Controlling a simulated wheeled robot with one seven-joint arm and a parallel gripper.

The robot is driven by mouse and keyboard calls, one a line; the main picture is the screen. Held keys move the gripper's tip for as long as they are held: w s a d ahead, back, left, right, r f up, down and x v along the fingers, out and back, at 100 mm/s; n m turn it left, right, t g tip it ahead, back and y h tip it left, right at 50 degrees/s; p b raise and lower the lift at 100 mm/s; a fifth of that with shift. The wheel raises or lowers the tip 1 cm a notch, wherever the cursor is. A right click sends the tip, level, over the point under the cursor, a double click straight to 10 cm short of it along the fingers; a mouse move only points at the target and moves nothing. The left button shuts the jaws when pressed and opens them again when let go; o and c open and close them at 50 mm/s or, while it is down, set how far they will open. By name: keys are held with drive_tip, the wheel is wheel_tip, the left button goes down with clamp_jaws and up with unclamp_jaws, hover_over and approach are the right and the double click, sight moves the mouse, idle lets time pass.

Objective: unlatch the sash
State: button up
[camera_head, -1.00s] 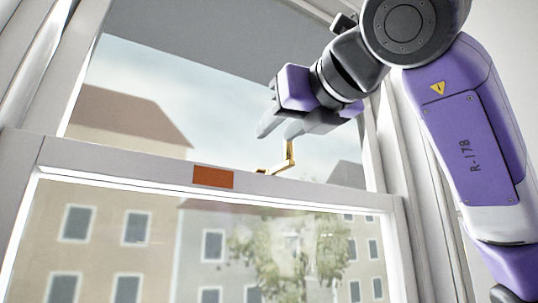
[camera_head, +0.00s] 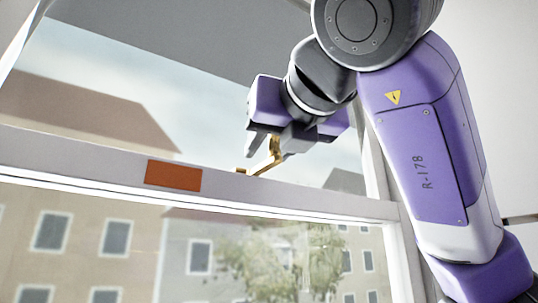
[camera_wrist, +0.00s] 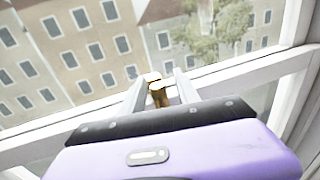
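The sash is a white window frame whose horizontal rail (camera_head: 100,155) crosses the head view. A brass latch (camera_head: 265,162) stands on top of this rail, its lever rising into the space below my gripper. My gripper (camera_head: 276,142) is above the rail with its grey fingers apart, one on each side of the lever. In the wrist view, the brass latch (camera_wrist: 157,92) shows between the two open fingertips (camera_wrist: 159,82). I cannot tell whether either finger touches it. Part of the lever is hidden by the gripper.
An orange-brown label (camera_head: 174,175) is on the rail, left of the latch. Glass lies below the rail, with buildings and a tree outside. The right window jamb (camera_head: 375,165) stands close behind my arm. The space above the rail, left of the gripper, is free.

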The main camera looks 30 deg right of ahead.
drive_tip(key=shift+w, duration=0.3)
drive_tip(key=shift+d, duration=0.1)
clamp_jaws()
idle(1.3)
